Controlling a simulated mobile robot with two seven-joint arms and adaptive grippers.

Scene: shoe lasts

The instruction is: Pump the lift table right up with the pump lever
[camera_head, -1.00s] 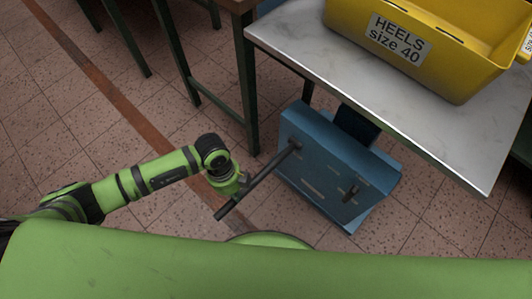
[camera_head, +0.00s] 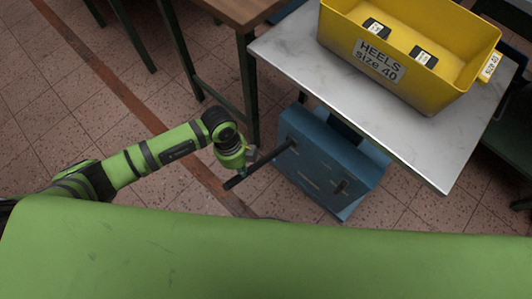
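The lift table has a pale marble-like top (camera_head: 300,62) and a blue pump unit (camera_head: 330,165) low beneath it. The black pump lever (camera_head: 273,157) sticks out from the blue unit to the lower left. My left gripper (camera_head: 241,168) is at the lever near its free end and appears shut around it; its fingertips are partly hidden. A smaller dark pedal-like part (camera_head: 341,187) is on the blue unit's face. My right gripper is not in view.
A yellow crate (camera_head: 465,72) labelled "HEELS size 40" stands on the top, with dark labelled pieces inside. A brown wooden table (camera_head: 237,10) is close at the left. Tiled floor (camera_head: 60,110) is clear farther left.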

